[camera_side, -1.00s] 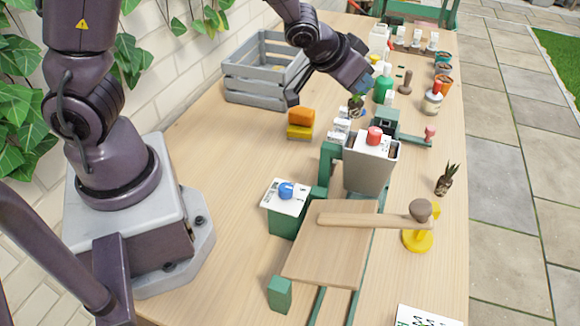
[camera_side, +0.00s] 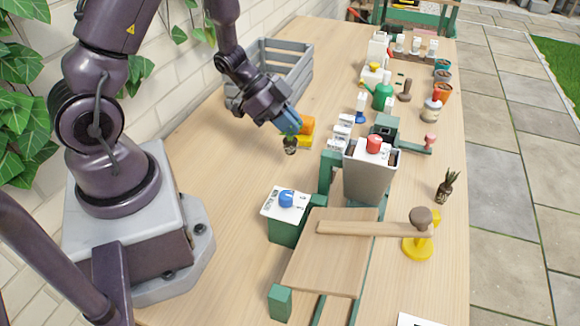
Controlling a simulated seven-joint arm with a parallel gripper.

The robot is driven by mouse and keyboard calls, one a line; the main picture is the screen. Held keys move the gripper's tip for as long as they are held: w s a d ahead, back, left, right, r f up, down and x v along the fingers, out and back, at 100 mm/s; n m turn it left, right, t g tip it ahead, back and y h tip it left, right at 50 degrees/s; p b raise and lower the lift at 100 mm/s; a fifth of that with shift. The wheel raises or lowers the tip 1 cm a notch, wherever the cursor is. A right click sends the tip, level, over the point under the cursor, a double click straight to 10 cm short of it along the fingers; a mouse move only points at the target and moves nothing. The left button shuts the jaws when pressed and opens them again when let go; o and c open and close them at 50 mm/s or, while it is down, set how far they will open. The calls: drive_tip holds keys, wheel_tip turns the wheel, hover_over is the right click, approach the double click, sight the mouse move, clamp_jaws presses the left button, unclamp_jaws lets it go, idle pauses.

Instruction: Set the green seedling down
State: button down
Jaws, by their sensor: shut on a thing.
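The green seedling (camera_side: 290,144) is a small plant with a dark root plug. My gripper (camera_side: 291,128) is shut on its top, and the plug hangs below the fingers. The seedling is just left of the stacked orange and yellow blocks, in front of the grey crate. It looks upright. I cannot tell whether its plug touches the table or hangs a little above it. A second, spiky dark green plant (camera_side: 447,186) stands by the right table edge.
The grey slatted crate (camera_side: 270,72) is behind my gripper. The orange and yellow blocks (camera_side: 307,127) are close on its right. A grey hopper with a red knob (camera_side: 371,170) and a wooden board (camera_side: 330,255) stand nearer. Bare table (camera_side: 235,175) lies to the left and front.

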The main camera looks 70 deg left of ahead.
sight(290, 151)
drive_tip(key=shift+f, duration=3.6)
drive_tip(key=shift+f, duration=0.15)
drive_tip(key=c, duration=1.3)
unclamp_jaws()
drive_tip(key=shift+o, duration=0.2)
